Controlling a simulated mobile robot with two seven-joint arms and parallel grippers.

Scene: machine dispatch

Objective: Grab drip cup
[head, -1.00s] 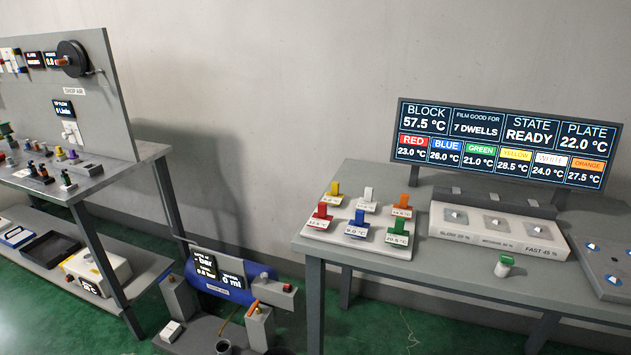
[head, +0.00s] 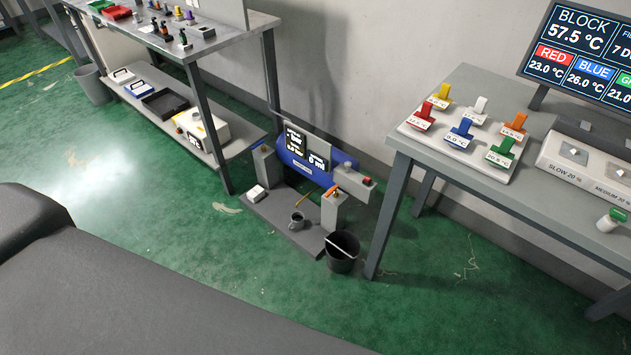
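A small dark grey cup (head: 297,221), which looks like the drip cup, stands upright on the low grey base plate (head: 268,212) near the floor. It is in front of the blue tank (head: 300,166) and beside a grey post (head: 333,210). The inside of the cup is too small to make out. Neither of my grippers is in view.
A black bucket (head: 341,261) with a pale stick stands right of the cup, close to the right table's leg (head: 388,216). The left bench (head: 250,24) has a lower shelf. Green floor (head: 190,225) in front is clear.

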